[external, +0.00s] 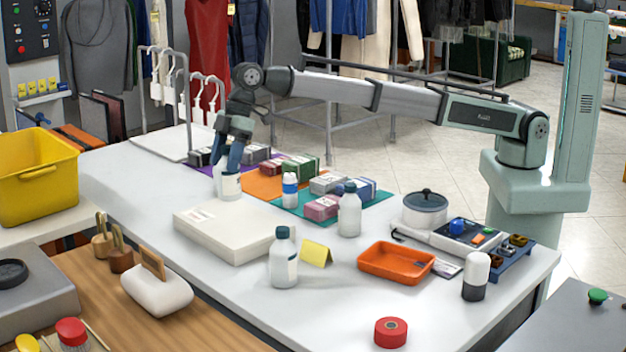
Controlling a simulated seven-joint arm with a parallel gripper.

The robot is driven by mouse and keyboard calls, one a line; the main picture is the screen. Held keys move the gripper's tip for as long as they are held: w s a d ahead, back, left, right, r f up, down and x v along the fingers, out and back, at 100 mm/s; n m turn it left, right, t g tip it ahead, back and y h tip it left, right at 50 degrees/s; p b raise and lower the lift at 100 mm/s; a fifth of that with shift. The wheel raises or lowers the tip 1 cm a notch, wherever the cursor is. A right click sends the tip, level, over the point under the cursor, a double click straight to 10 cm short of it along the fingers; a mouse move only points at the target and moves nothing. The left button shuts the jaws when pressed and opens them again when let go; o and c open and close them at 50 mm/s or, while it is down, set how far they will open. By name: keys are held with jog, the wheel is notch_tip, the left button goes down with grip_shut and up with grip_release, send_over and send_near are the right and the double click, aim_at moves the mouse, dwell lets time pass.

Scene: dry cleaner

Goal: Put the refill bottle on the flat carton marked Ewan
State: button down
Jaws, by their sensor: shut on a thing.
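A flat white carton (250,232) lies on the white table, left of the middle. It has a small printed label whose writing is too small to read. My gripper (230,170) points down and is shut on a white bottle (231,187) with a pale label. The bottle is upright and shows just past the carton's far edge; I cannot tell whether its base touches the table. The gripper hides its top. Two similar dark-capped bottles stand upright, one (284,262) in front of the carton and one (349,212) to its right.
A yellow folded card (316,253) stands right of the carton. A small blue-and-white bottle (290,190) and several small boxes (322,208) are on coloured mats behind. An orange tray (396,263) and a lidded pot (425,210) stand right. The front table edge is mostly clear.

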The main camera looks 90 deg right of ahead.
aim_at(228, 179)
jog(key=shift+f, duration=2.8)
jog(key=shift+f, duration=0.15)
jog(key=shift+c, duration=1.4)
grip_release()
jog(key=v, duration=1.2)
